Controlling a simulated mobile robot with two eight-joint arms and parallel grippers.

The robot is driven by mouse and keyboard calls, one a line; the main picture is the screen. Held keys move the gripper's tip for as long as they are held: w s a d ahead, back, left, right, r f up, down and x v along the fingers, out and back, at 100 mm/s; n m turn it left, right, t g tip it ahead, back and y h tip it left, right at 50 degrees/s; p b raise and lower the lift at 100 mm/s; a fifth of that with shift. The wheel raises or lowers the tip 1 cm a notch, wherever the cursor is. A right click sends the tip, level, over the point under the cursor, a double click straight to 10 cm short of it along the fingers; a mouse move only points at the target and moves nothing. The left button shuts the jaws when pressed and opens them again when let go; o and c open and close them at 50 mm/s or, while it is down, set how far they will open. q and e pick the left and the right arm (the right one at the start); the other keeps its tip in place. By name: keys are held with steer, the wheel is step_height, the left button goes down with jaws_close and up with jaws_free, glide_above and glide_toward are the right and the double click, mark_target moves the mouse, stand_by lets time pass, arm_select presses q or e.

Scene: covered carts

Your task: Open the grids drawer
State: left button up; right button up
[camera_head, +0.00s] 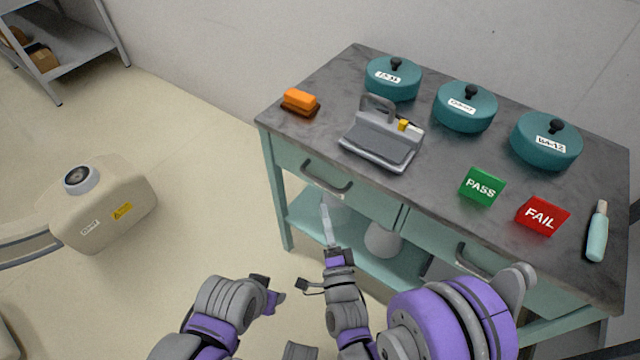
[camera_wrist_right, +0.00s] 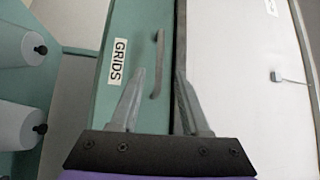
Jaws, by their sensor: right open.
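The drawer labelled GRIDS (camera_wrist_right: 105,108) is a teal front with a grey bar handle (camera_wrist_right: 157,63) in the right wrist view. It looks shut. In the head view, the left drawer of the cart, with its curved handle (camera_head: 327,182), lies just beyond my right gripper; its label is not readable there. My right gripper (camera_wrist_right: 160,75) is open and empty. Its fingers point at the drawer front, with the handle ahead between them, apparently not touching. In the head view the right gripper (camera_head: 327,222) is below the handle. My left gripper (camera_head: 268,289) is low at the left, away from the cart.
The cart's grey top (camera_head: 350,85) holds teal lidded pots (camera_head: 465,108), a grey device (camera_head: 383,142), an orange block (camera_head: 300,101), PASS (camera_head: 481,187) and FAIL (camera_head: 542,216) signs. A second drawer handle (camera_head: 476,258) is to the right. A beige canister (camera_head: 103,212) stands left on open floor.

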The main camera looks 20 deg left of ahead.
mark_target(320, 181)
steer(key=p+x, duration=0.1)
steer(key=x, duration=0.9)
steer(key=shift+w, duration=0.25)
steer(key=shift+c, duration=0.2)
jaws_close()
stand_by(0.8)
